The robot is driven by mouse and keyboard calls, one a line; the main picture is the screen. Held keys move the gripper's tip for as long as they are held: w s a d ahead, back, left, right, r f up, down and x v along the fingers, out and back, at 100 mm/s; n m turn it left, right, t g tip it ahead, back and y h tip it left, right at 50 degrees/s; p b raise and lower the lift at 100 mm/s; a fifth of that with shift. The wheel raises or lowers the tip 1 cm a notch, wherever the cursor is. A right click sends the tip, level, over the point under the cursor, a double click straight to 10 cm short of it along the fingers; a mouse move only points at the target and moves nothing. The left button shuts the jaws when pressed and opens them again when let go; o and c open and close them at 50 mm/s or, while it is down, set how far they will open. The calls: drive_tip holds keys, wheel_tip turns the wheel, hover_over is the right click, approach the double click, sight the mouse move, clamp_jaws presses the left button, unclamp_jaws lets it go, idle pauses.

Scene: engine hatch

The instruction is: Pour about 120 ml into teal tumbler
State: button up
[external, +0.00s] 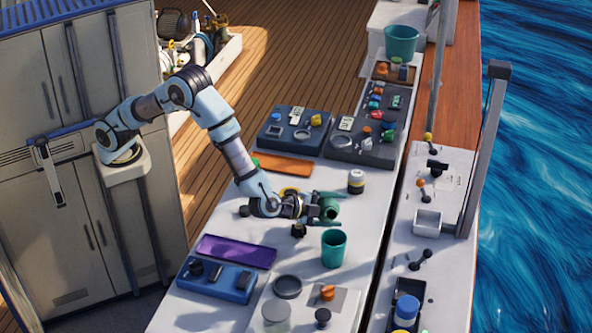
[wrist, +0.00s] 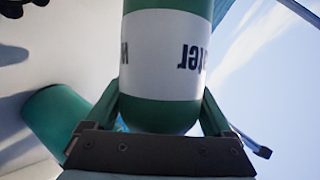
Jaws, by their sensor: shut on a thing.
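My gripper (external: 311,208) is shut on a green bottle (external: 329,209) above the white counter. In the wrist view the bottle (wrist: 165,60) stands between the two fingers (wrist: 162,112), with a white label whose dark letters are only partly in sight. The bottle looks tilted well over in the external view; its exact angle is hard to tell. The teal tumbler (external: 334,250) stands upright on the counter, just below and nearer the camera than the bottle. It also shows in the wrist view (wrist: 55,122), left of the bottle. No stream is visible, and the tumbler's contents cannot be made out.
A white-and-dark jar (external: 356,181) stands behind the bottle. A purple tray (external: 236,251) and a blue tray (external: 216,279) lie to the left. A grey ring (external: 287,287) and a pale canister (external: 276,316) are in front. Dark equipment trays (external: 368,125) fill the back.

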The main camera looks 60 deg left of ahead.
sight(328, 202)
wheel_tip(328, 202, up, 3)
drive_tip(key=shift+s+d+r+n+p, duration=0.15)
drive_tip(key=shift+n+p, duration=0.25)
drive_tip(key=shift+p, duration=0.45)
drive_tip(key=shift+s+d+n+g+h+b, duration=0.1)
drive_tip(key=shift+d+n+g+h+b, duration=0.4)
drive_tip(key=shift+n+h, duration=0.4)
drive_tip(key=shift+n+h+b, duration=0.3)
drive_tip(key=shift+b, duration=0.3)
drive_tip(key=b, duration=0.1)
drive_tip(key=f+n+h+b, duration=0.1)
drive_tip(key=b, duration=0.1)
drive_tip(key=shift+a+f+g, duration=0.2)
drive_tip(key=shift+f+g, duration=0.05)
drive_tip(key=shift+g, duration=0.05)
drive_tip(key=n+b, duration=0.1)
drive_tip(key=b, duration=0.2)
drive_tip(key=shift+w+a+r+h, duration=0.1)
drive_tip(key=shift+w+a+h, duration=0.1)
drive_tip(key=shift+h, duration=0.2)
wheel_tip(328, 202, down, 2)
drive_tip(key=n+h+b, duration=0.1)
drive_tip(key=b, duration=0.7)
drive_tip(key=shift+w+n, duration=0.1)
drive_tip(key=shift+n, duration=0.3)
drive_tip(key=shift+h+b, duration=0.4)
drive_tip(key=shift+b, duration=0.65)
drive_tip(key=shift+n+b, duration=0.3)
drive_tip(key=shift+b, duration=0.45)
